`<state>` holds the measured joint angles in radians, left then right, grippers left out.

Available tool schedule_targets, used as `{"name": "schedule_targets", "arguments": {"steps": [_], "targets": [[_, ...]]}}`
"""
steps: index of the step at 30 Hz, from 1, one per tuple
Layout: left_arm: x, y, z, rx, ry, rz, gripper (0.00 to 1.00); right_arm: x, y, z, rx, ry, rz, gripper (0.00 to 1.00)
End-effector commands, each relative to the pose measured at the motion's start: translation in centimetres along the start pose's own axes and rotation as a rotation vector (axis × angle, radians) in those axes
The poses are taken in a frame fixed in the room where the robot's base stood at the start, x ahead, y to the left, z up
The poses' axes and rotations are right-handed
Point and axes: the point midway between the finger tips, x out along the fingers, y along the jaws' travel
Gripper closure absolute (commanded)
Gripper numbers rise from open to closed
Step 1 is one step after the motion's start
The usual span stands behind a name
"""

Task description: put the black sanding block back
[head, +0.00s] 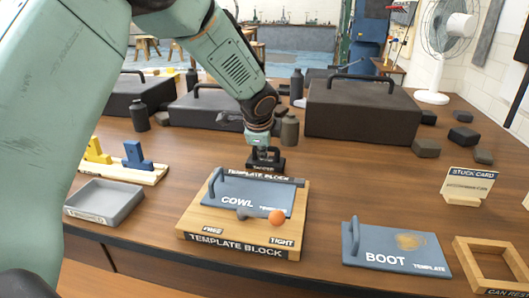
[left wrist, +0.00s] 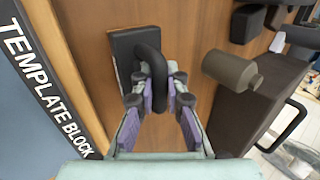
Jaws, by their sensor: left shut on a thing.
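The black sanding block (head: 266,166) is a small dark block with a loop handle and a small label on its front. It is just behind the wooden template block (head: 188,225). My left gripper (head: 264,146) comes down from above and is shut on its handle. In the left wrist view, the fingers (left wrist: 160,92) close around the handle of the block (left wrist: 123,48), with the template block's edge to the left. I cannot tell whether the block touches the table. My right gripper is not in view.
Large dark handled boxes (head: 360,112) and dark bottles (head: 290,131) stand behind. A grey tray (head: 105,203) is at left. The boot template (head: 395,250), wooden frame (head: 465,262) and stuck card stand (head: 468,185) are at right. Bare table lies right of the block.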

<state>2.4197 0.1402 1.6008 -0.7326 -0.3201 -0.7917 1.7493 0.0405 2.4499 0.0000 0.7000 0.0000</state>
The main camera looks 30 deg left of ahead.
Motion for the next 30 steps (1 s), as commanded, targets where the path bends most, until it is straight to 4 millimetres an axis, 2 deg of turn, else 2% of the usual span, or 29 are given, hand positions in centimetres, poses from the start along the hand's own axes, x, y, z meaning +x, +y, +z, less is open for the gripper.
{"name": "schedule_targets", "arguments": {"steps": [5, 6, 14, 23, 26, 30], "targets": [[0.0, -0.2, 0.0, -0.001, 0.001, -0.002, 1.0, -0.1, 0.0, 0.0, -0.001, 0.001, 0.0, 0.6], [0.1, -0.2, 0.0, 0.0, 0.0, -0.001, 0.86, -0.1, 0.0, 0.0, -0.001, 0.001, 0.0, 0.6], [0.0, -0.2, 0.0, 0.0, 0.0, -0.001, 0.65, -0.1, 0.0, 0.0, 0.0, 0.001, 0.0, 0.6], [-0.1, -0.2, 0.0, 0.0, 0.0, 0.0, 0.65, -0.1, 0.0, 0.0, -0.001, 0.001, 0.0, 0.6], [-1.0, -0.3, 0.0, 0.0, 0.001, -0.002, 0.65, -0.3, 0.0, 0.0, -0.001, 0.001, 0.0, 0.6], [-3.5, -0.3, 0.0, 0.0, 0.001, -0.004, 0.65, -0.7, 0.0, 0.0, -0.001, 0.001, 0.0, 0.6]]}}
